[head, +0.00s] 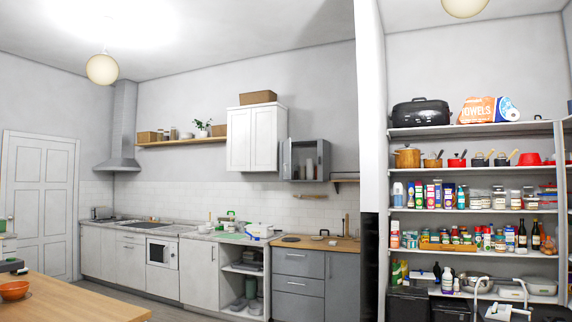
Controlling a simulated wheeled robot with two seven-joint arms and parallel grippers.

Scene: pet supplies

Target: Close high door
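A small grey wall cabinet (324,160) hangs right of centre in the head view, above the counter and beside a white wall cabinet. Its front stands open, and pale items (309,169) show inside. I cannot tell clearly at this size how far its door is swung. The white wall cabinet (253,140) has its doors shut. Neither of my grippers is in view.
A counter (196,233) with lower cabinets runs along the back wall, with an open shelf unit (243,270) in it. A wooden table (80,300) with an orange bowl (14,290) fills the lower left. A wall end (371,130) separates the kitchen from loaded pantry shelves (470,215) at right.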

